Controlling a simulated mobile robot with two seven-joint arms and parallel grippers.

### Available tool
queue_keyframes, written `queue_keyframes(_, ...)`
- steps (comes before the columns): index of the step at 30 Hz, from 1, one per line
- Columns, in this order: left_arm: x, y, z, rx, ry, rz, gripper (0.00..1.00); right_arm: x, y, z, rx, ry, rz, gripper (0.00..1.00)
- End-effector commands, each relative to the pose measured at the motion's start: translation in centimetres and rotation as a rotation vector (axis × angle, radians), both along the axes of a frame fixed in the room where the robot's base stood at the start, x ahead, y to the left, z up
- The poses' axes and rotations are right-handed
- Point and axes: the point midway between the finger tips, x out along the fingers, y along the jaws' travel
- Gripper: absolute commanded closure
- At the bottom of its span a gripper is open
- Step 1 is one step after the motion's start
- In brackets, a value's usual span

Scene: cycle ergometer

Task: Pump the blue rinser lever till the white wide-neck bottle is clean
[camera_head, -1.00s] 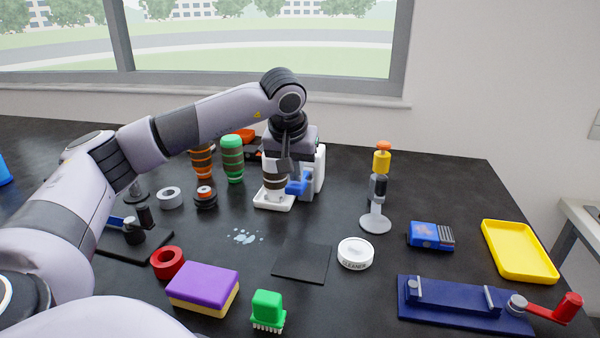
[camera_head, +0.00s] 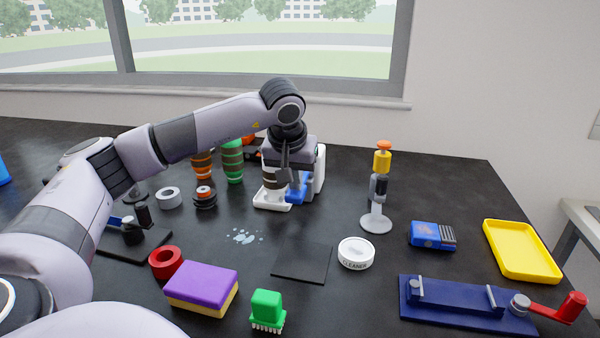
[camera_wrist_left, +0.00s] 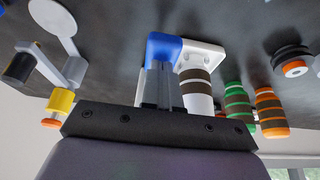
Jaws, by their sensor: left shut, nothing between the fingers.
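The rinser stands at the back middle of the table, with a white base (camera_head: 270,203) and a white upright behind my wrist. Its blue lever (camera_head: 298,188) sits right of the bottle and also shows in the left wrist view (camera_wrist_left: 163,46). The white wide-neck bottle (camera_head: 270,183) is on the rinser, partly hidden by my gripper. In the left wrist view the bottle (camera_wrist_left: 197,100) has brown bands around it. My left gripper (camera_head: 285,176) is shut and empty, pointing down at the lever. Its fingers (camera_wrist_left: 162,88) overlap the lever; contact is unclear. My right gripper is out of view.
Green (camera_head: 232,160) and orange (camera_head: 202,166) banded bottles stand left of the rinser. A grey stand with a yellow and orange top (camera_head: 381,165) is to the right. A sponge (camera_head: 203,288), green brush (camera_head: 267,310) and cleaner tin (camera_head: 355,254) lie in front.

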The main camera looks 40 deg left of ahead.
Motion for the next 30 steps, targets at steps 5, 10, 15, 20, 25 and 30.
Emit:
queue_keyframes(5, -0.1, 0.0, -0.9, -0.001, 0.003, 0.000, 1.00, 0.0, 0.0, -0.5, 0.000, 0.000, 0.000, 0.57)
queue_keyframes(10, -0.2, -0.1, -1.3, 0.000, 0.002, 0.000, 1.00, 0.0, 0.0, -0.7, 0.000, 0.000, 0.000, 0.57)
queue_keyframes(15, -0.2, -0.1, -1.3, 0.000, 0.002, 0.000, 1.00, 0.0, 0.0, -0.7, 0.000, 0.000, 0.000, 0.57)
queue_keyframes(20, -0.2, -0.1, -1.3, 0.000, 0.002, 0.000, 1.00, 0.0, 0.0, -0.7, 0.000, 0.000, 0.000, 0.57)
queue_keyframes(25, -0.2, -0.1, -1.9, 0.000, 0.004, 0.001, 1.00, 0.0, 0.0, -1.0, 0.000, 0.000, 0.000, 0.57)
queue_keyframes(30, -0.2, -0.1, -2.0, 0.000, 0.002, 0.000, 1.00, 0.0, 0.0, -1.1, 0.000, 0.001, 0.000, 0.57)
